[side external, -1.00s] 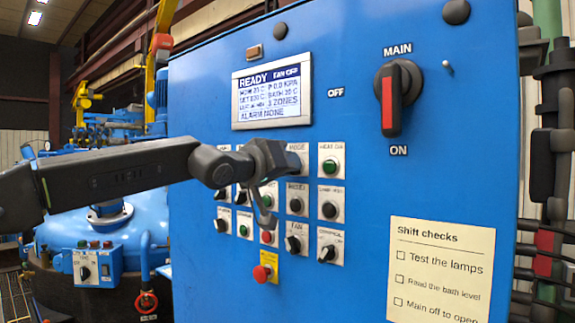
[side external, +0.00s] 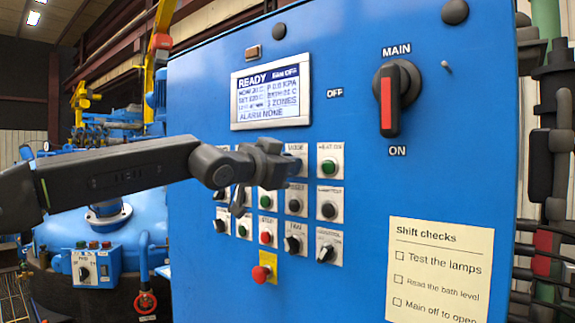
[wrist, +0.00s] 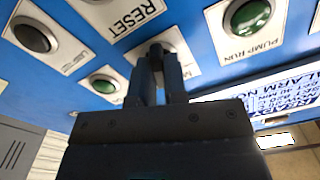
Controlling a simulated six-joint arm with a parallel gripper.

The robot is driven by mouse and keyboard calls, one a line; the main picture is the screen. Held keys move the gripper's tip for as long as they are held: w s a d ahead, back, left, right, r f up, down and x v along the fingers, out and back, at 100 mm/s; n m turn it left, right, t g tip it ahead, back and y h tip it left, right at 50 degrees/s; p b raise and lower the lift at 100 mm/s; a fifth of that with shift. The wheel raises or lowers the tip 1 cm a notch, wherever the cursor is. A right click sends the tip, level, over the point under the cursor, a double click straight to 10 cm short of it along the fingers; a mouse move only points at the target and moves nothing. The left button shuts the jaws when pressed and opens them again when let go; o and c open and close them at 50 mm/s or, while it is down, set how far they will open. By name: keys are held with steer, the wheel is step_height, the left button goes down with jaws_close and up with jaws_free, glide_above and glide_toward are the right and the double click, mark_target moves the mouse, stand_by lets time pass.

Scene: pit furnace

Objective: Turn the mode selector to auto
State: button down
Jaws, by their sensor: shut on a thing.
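The mode selector is on the blue panel, under the plate marked MODE (side external: 295,149) in the side view. My gripper (side external: 289,166) is at that plate and hides most of the selector. In the wrist view, my gripper's two fingers (wrist: 160,80) are closed around a black knob (wrist: 156,52), the selector, which stands out between their tips. The fingers and gripper body hide much of the knob and its plate. I cannot tell which position the knob points to.
A red emergency button (side external: 262,274) sits lower on the panel. The display (side external: 271,97) reads READY and FAN OFF. The main switch (side external: 391,98) is to the right.

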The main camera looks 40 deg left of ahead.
steer(key=shift+f+m, duration=0.1)
steer(key=shift+m, duration=0.7)
steer(key=c, duration=1.2)
jaws_free()
steer(key=shift+o, duration=0.2)
steer(key=s, duration=1.3)
steer(key=shift+s, duration=0.4)
steer(key=s+f+n+g, duration=0.2)
steer(key=s+f+g, duration=0.2)
steer(key=f, duration=0.6)
steer(key=s+a+f+n+g, duration=0.1)
steer(key=s+f+g, duration=0.3)
steer(key=s+f, duration=0.4)
steer(key=s+a+f+n+g, duration=0.1)
steer(key=s+f+g, duration=0.3)
steer(key=f, duration=0.9)
steer(key=shift+s+a+n, duration=0.15)
steer(key=shift+s+n, duration=0.75)
steer(key=shift+s, duration=0.15)
